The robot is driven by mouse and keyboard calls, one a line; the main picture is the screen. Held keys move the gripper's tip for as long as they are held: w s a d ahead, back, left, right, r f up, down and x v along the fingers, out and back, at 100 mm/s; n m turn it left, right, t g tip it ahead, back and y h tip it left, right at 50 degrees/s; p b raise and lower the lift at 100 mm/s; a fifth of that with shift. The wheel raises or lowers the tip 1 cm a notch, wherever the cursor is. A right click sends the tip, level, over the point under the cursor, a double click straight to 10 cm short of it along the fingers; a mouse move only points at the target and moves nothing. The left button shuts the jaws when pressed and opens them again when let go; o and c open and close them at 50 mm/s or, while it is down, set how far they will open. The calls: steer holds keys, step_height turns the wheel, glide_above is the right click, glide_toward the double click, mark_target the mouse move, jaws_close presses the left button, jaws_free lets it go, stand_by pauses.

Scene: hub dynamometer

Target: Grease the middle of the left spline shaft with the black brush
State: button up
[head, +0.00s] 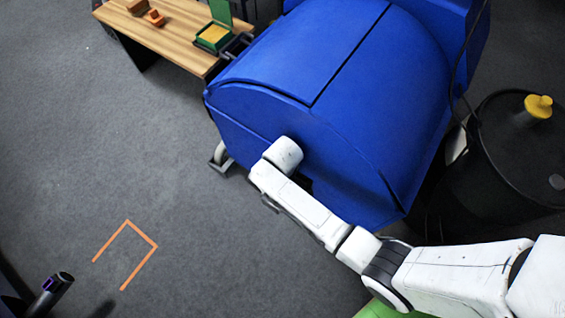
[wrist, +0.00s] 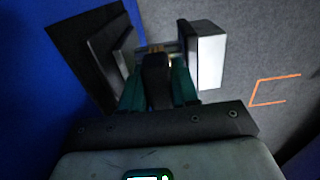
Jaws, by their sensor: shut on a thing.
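In the wrist view, my gripper (wrist: 157,85) is shut, its teal fingers on both sides of a dark upright piece, the black brush (wrist: 156,75). The brush's tip is small and dark, near a brownish spot between two grey metal blocks. The left block is dark and the right block (wrist: 210,60) has a bright face. A short metal bar crosses between them behind the brush tip; I cannot tell whether it is the left spline shaft or whether the brush touches it. In the head view, my gripper is hidden beyond my wrist, by the blue housing (head: 330,55).
A wooden bench (head: 180,45) at the top left holds brown blocks (head: 155,17) and a green box (head: 213,37) with yellow contents. A black drum (head: 510,150) with a yellow cap stands at right. The floor at left, with an orange mark (head: 140,232), is mostly clear.

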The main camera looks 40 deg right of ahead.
steer(key=shift+w+a, duration=0.1)
steer(key=shift+w, duration=0.2)
steer(key=shift+w+a, duration=0.1)
steer(key=shift+w, duration=0.15)
steer(key=shift+s, duration=0.25)
stand_by(0.4)
steer(key=shift+s+d+p, duration=0.2)
steer(key=shift+s+p, duration=0.1)
steer(key=shift+p, duration=0.25)
steer(key=shift+w+a, duration=0.1)
steer(key=shift+w, duration=0.1)
steer(key=shift+w+a, duration=0.1)
steer(key=shift+w, duration=0.25)
steer(key=shift+s, duration=0.25)
stand_by(0.4)
steer(key=shift+s+d+p, duration=0.2)
steer(key=shift+s+p, duration=0.1)
steer(key=shift+p, duration=0.2)
